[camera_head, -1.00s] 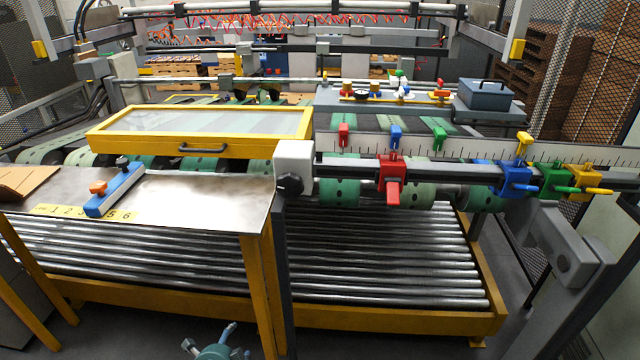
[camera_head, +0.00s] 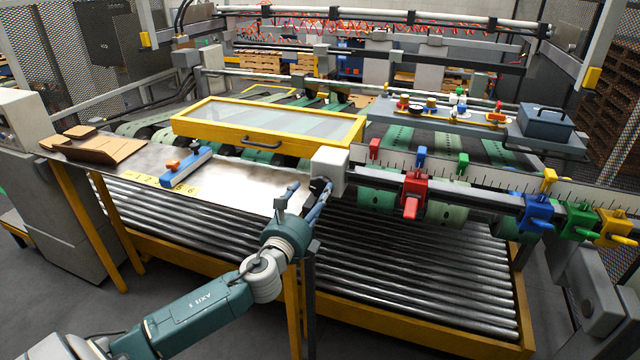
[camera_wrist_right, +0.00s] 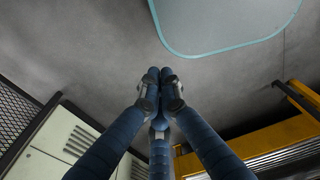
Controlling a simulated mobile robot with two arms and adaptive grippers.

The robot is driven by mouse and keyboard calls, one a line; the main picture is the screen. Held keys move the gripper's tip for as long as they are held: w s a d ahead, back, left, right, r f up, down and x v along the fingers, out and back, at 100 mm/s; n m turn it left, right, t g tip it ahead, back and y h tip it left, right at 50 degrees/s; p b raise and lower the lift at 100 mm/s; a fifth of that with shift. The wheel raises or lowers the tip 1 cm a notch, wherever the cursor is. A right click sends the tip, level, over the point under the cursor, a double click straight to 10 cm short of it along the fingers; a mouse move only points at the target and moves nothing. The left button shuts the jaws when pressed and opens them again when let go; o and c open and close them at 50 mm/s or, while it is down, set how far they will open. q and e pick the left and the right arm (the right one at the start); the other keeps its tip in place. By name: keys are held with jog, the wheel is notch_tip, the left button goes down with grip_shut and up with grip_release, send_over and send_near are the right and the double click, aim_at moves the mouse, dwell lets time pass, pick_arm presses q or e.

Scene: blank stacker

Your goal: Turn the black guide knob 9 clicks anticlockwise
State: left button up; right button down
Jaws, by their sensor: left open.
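The black guide knob (camera_head: 321,184) sits on the front of the white block at the left end of the grey guide rail in the head view. My left gripper (camera_head: 304,199) is open at the knob, one finger to its left and another in front of it. A finger partly hides the knob, and I cannot tell whether they touch. My right gripper (camera_wrist_right: 160,92) shows in the right wrist view over grey floor, its blue fingers pointing away and their tips close together. Nothing shows between them; I cannot tell if it is shut.
The white block (camera_head: 330,165) carries the rail with a red clamp (camera_head: 412,196) and blue, green and yellow clamps further right. A metal table (camera_head: 240,188) with a blue stop (camera_head: 186,168) lies left of the knob. Rollers (camera_head: 420,270) run below.

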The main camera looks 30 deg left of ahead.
aim_at(319, 189)
pick_arm(q)
jog(key=x, duration=0.2)
jog(key=p+x, duration=0.1)
jog(key=x, duration=0.1)
jog(key=shift+w+d+r, duration=0.1)
jog(key=shift+d+r, duration=0.05)
jog(key=shift+d, duration=0.1)
jog(key=shift+w+a, duration=0.25)
jog(key=shift+w, duration=0.25)
pick_arm(e)
jog(key=shift+d+r, duration=0.4)
jog(key=shift+d, duration=0.2)
jog(key=shift+d+r, duration=0.35)
jog(key=shift+d, duration=0.2)
pick_arm(q)
jog(key=c, duration=1.2)
jog(key=shift+o, duration=0.2)
pick_arm(e)
jog(key=shift+a+f, duration=0.15)
jog(key=shift+a, duration=0.6)
